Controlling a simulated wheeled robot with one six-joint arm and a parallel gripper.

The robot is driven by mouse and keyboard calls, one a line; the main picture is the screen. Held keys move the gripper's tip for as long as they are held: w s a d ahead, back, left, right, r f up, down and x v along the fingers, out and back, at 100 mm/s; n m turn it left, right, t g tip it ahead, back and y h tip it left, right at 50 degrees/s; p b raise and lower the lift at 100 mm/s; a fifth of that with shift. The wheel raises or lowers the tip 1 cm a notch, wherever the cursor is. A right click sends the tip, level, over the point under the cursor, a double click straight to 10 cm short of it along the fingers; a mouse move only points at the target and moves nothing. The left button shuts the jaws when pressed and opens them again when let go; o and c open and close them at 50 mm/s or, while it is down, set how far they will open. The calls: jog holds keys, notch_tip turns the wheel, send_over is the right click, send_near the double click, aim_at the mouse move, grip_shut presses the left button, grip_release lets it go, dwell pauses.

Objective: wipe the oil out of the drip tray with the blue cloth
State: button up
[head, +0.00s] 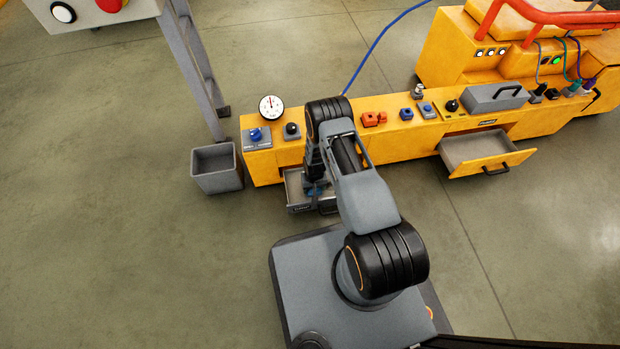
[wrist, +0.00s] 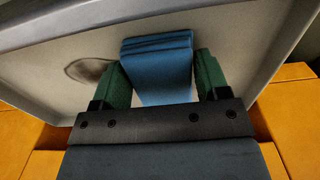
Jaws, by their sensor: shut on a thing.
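My gripper (wrist: 158,72) has green fingers closed on the sides of the folded blue cloth (wrist: 160,62). In the head view the cloth shows as a small blue patch (head: 315,191) below my arm. The drip tray (wrist: 240,28) is a pale, shallow, drawer-like tray with a grey rim. The cloth is over its floor; I cannot tell whether it touches. A brownish oil patch (wrist: 88,68) lies on the tray floor, left of the cloth. In the head view the tray (head: 294,190) sticks out of the yellow bench front, partly hidden by my arm.
The yellow bench (head: 262,167) carries a gauge (head: 271,107), knobs, switches and a grey lidded box (head: 495,97). An open drawer (head: 478,152) juts out at the right. A grey bin (head: 217,168) stands on the floor at the bench's left end. Floor further left is clear.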

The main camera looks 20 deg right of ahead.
jog(key=shift+a, duration=0.5)
jog(key=shift+r+p, duration=2.55)
jog(key=shift+r, duration=1.45)
